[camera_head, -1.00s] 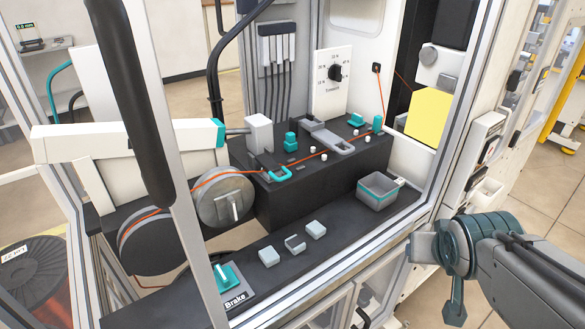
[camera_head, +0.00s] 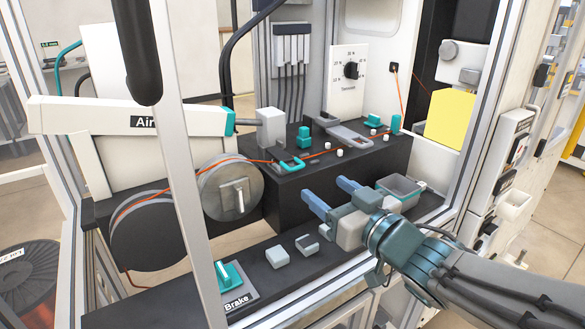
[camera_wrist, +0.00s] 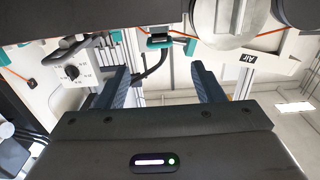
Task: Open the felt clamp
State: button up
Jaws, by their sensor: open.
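No part is labelled as the felt clamp. A teal U-shaped handle (camera_head: 291,164) sits at the near left edge of the black block, by a pale upright block (camera_head: 271,129), with the orange wire running past it. A teal stepped piece (camera_head: 304,137) stands just behind. I cannot tell which is the clamp. My gripper (camera_head: 326,192) is open and empty, in front of the black block and above the front ledge, apart from the teal handle. In the wrist view, my gripper's two fingers (camera_wrist: 162,85) are spread, with a teal part (camera_wrist: 160,43) seen beyond and between them.
The grey pulley (camera_head: 230,190) and white Air arm (camera_head: 130,118) are at left. A grey bin (camera_head: 398,187) stands beside my gripper. Small grey blocks (camera_head: 277,257) and the Brake switch (camera_head: 230,277) lie on the ledge. A frame post (camera_head: 188,190) stands in front.

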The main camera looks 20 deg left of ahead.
aim_at(299, 169)
jog(key=x, duration=1.2)
jog(key=shift+w+a, duration=0.15)
jog(key=shift+w, duration=0.1)
